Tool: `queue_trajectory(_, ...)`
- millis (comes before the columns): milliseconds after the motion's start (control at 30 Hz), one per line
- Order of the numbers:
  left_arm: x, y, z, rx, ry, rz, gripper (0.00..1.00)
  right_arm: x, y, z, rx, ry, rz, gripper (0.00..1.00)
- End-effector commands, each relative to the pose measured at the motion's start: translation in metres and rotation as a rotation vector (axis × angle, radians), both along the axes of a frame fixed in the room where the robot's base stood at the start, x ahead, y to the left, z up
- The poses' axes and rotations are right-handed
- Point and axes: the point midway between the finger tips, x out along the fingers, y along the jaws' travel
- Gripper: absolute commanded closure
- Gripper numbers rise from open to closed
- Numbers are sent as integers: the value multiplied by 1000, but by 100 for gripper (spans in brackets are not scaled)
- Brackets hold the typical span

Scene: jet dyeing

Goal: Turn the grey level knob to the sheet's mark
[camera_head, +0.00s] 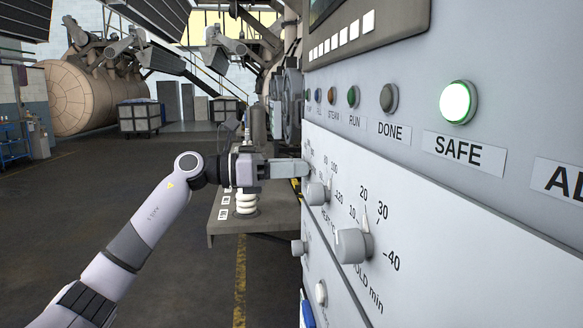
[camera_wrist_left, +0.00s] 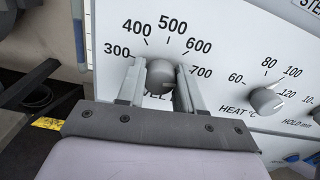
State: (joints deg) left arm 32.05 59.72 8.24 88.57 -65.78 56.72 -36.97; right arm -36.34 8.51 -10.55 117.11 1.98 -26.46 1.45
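The grey level knob (camera_wrist_left: 160,76) sits on the white panel under a scale reading 300 to 700, in the left wrist view. My left gripper (camera_wrist_left: 161,85) has one finger on each side of it, close against its sides. The knob's pointer cannot be made out. In the head view my left gripper (camera_head: 297,168) reaches the panel from the left and hides the level knob. Small white cards (camera_head: 224,200) lie on the grey shelf; their writing is too small to read. My right gripper is not in view.
The heat knob (camera_head: 317,193) and the hold knob (camera_head: 353,245) stick out of the panel close to my left gripper. A lit green SAFE button (camera_head: 458,102) is above. A grey shelf (camera_head: 270,222) with a white coiled object (camera_head: 246,201) lies below my left gripper. Open floor is at the left.

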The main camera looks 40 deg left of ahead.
Motion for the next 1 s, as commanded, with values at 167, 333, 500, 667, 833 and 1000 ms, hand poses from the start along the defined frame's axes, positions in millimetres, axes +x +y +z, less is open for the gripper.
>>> queue_trajectory(167, 0, 1, 1, -2, -2, 1, 95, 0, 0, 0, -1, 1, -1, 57)
queue_trajectory(333, 0, 1, 2, -12, 5, 2, 95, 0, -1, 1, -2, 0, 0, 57)
queue_trajectory(500, 0, 1, 3, -54, 38, 4, 95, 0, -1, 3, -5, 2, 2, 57)
queue_trajectory(667, 0, 2, 4, -133, 101, 4, 95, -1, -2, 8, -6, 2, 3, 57)
queue_trajectory(833, 0, 2, 4, -249, 194, 4, 95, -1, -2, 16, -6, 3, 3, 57)
queue_trajectory(1000, 1, 3, 5, -378, 295, 5, 95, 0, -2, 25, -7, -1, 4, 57)
